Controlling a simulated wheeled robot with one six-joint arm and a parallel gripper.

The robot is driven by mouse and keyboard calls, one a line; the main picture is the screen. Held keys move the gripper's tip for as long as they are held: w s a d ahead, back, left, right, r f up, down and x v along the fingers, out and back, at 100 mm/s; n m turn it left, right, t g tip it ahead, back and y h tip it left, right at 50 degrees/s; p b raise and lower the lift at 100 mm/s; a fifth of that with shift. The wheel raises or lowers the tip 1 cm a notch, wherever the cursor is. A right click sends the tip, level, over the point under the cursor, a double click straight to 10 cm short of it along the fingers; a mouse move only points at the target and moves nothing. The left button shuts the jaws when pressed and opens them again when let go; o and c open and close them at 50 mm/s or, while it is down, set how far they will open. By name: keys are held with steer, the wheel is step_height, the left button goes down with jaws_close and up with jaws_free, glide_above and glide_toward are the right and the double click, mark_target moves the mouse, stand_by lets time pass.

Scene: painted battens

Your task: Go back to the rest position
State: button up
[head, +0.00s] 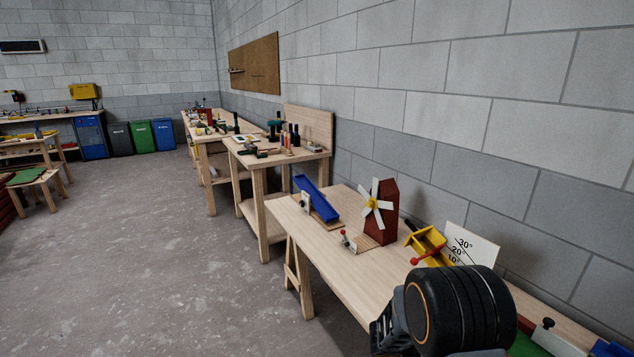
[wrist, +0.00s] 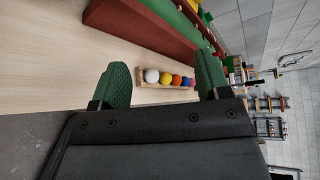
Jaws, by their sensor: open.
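My gripper (wrist: 162,80) shows in the wrist view with its two green-padded fingers spread apart. Nothing is held between them. A row of coloured balls on a wooden rack (wrist: 143,84) shows beyond the gap, with a white ball nearest the left finger. In the head view my dark arm fills the lower right, and the fingers cannot be made out there.
In the wrist view a red batten (wrist: 130,22) and a green batten (wrist: 172,13) lie above the fingers. In the head view the bench (head: 335,262) holds a windmill (head: 382,215), a blue chute (head: 317,198) and a yellow tilting piece (head: 428,243). Open floor (head: 150,270) lies left.

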steer(key=s+a+r+m+t+y+p, duration=0.1)
steer(key=s+a+r+m+y+p, duration=0.2)
steer(key=m, duration=1.2)
steer(key=s+a+r+m+t+y+p, duration=0.2)
steer(key=s+a+r+m+y+p, duration=0.2)
steer(key=s+a+r+m+y, duration=0.4)
steer(key=a+r+m+y, duration=0.4)
steer(key=a+r+m, duration=0.1)
steer(key=r+m, duration=0.3)
steer(key=shift+s+a, duration=0.3)
